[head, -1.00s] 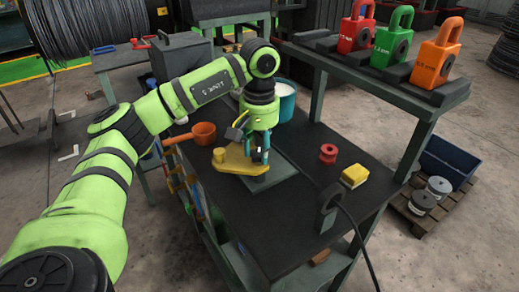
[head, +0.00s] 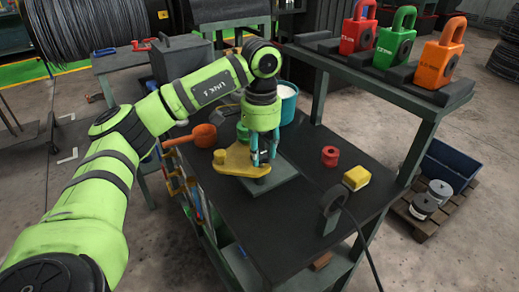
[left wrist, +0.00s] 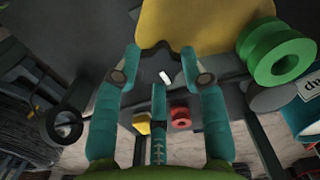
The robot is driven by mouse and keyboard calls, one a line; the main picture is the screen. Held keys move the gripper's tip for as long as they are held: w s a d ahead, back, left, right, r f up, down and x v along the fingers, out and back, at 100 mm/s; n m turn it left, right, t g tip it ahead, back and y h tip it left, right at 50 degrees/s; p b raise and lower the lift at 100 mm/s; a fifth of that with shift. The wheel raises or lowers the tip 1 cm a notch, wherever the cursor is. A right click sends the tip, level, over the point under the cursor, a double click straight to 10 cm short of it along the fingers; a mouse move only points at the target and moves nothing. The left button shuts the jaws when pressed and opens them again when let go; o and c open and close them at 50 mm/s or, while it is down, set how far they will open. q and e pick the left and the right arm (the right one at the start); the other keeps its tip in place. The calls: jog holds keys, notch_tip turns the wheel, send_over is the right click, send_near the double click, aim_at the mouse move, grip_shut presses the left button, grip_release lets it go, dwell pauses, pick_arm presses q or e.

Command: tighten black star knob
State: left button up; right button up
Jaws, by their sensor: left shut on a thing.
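My left gripper (head: 263,160) points down at the right end of a yellow plate (head: 236,162) on the workbench. In the left wrist view its teal fingers (left wrist: 161,77) stand either side of a dark, lobed shape at the edge of the yellow plate (left wrist: 195,22). I take this shape to be the black star knob (left wrist: 160,52); the gripper is shut on it. In the head view the fingers hide the knob. How tight the knob sits cannot be seen. My right gripper is not in view.
A green spool (left wrist: 277,52) is close beside the gripper. A red spool (head: 329,156), a yellow block (head: 356,178) and a black ring stand (head: 332,202) are to the right. A teal bucket (head: 287,103) and orange scoop (head: 203,135) are behind. A raised shelf (head: 345,72) holds coloured padlock-shaped weights.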

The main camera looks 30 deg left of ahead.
aim_at(262, 153)
pick_arm(q)
jog(key=shift+w+r+m, duration=0.25)
jog(key=shift+r+m, duration=0.05)
jog(key=shift+m, duration=0.2)
jog(key=o, duration=1.1)
jog(key=shift+o, duration=0.2)
jog(key=shift+w+d+f, duration=0.1)
jog(key=shift+w+f, duration=0.05)
jog(key=shift+f, duration=0.15)
jog(key=shift+r, duration=4.05)
